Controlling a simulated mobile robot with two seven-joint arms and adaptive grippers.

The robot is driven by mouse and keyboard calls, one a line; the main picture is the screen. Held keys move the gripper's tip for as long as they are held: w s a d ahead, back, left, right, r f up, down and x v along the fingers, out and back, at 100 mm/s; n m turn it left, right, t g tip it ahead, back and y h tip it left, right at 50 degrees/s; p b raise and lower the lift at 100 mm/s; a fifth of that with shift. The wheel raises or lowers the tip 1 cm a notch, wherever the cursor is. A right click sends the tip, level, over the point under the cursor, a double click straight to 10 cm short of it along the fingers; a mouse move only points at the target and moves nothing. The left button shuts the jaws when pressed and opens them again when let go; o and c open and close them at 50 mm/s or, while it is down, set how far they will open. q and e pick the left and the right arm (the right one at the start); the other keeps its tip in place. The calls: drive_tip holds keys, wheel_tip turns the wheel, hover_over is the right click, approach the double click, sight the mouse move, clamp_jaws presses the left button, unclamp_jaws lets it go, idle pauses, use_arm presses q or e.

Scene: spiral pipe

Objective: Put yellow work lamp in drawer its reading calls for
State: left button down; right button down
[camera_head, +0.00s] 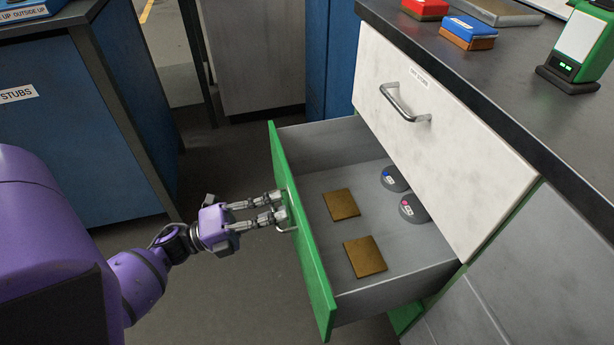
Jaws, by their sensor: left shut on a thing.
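My left gripper (268,212) is shut on the metal handle (287,228) of a green-fronted drawer (306,240). This lower drawer stands pulled open. Inside lie two brown square pieces (341,204) (365,257) and two dark round pieces, one with a blue mark (394,179) and one with a pink mark (413,208). The white drawer (440,135) above it is shut; its label is too small to read fully. No yellow work lamp shows in this view. My right gripper is not in view.
On the dark worktop (480,75) stand a green device (580,50) with a pale panel and green lights, a red box (425,8), and a blue and brown block (468,33). A blue cabinet (60,140) stands at left. Floor between is clear.

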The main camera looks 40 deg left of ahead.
use_arm(q)
drive_tip(key=r+v, duration=0.3)
drive_tip(key=v, duration=1.3)
drive_tip(key=shift+a+b, duration=0.3)
drive_tip(key=shift+b, duration=0.05)
drive_tip(key=shift+s+r, duration=0.1)
drive_tip(key=shift+s, duration=0.05)
drive_tip(key=c, duration=1.9)
unclamp_jaws()
drive_tip(key=shift+o, duration=0.2)
drive_tip(key=v, duration=1.2)
